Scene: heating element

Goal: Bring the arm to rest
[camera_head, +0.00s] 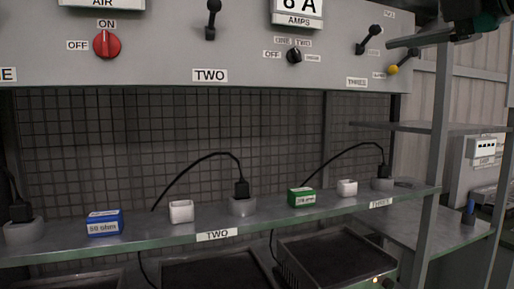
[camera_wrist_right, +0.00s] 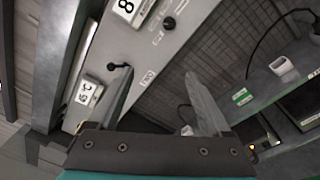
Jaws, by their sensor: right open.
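My right gripper (camera_wrist_right: 160,74) is open and empty in the right wrist view, its two fingers spread apart in front of the grey panel. In the head view part of it (camera_head: 416,40) shows at the top right corner, close to the panel's right end, near the yellow knob (camera_head: 393,69). Whether it touches the panel cannot be told. My left gripper is not in view.
A grey control panel (camera_head: 160,60) with a red knob (camera_head: 107,44) and levers spans the top. Below, a shelf (camera_head: 140,240) holds a blue box (camera_head: 104,223), a green box (camera_head: 301,197), white blocks and plugged sockets. A post (camera_head: 438,130) stands right.

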